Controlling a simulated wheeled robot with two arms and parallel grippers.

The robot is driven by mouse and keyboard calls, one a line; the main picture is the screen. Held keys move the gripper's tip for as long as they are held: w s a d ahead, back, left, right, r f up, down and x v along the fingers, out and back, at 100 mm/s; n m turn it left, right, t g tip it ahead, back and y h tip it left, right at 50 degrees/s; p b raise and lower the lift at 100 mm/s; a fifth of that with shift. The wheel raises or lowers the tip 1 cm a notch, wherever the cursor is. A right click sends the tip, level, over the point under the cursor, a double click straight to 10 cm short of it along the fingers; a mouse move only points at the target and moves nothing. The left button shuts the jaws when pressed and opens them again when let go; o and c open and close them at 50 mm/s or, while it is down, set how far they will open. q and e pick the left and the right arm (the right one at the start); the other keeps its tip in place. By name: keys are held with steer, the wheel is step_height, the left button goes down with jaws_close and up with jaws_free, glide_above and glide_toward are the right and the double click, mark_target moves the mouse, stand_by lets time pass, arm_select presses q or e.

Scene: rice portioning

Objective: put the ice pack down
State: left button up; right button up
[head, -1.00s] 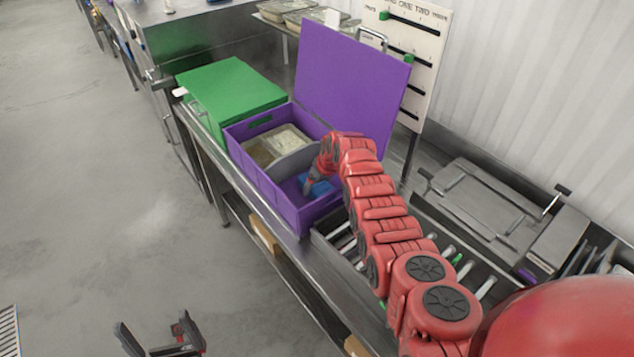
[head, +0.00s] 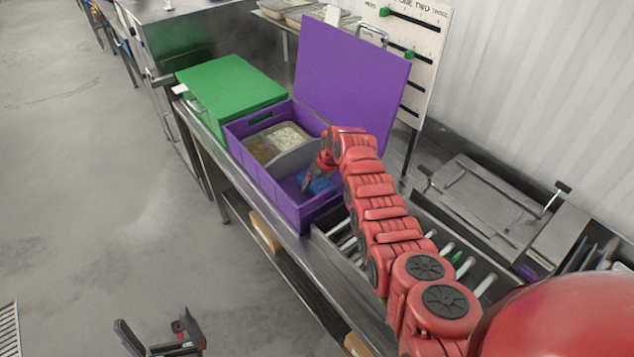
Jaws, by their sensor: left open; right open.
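The blue ice pack (head: 320,185) lies in the near compartment of the open purple box (head: 262,179), beside the grey divider (head: 290,163). My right gripper (head: 307,186) is over that compartment, at the left side of the ice pack, open. The arm covers part of the ice pack, and I cannot tell whether the fingers touch it. My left gripper (head: 160,332) is open and empty above the floor at the bottom of the view, away from the counter.
Trays of food (head: 283,140) fill the box's far compartment. Its purple lid (head: 350,80) stands upright behind. A closed green box (head: 230,90) sits to the left. A roller conveyor (head: 345,240) lies to the right.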

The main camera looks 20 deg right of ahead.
steer(key=b+v, duration=0.3)
steer(key=v, duration=0.7)
steer(key=shift+b, duration=0.35)
steer(key=shift+s+r, duration=0.25)
steer(key=shift+r, duration=0.3)
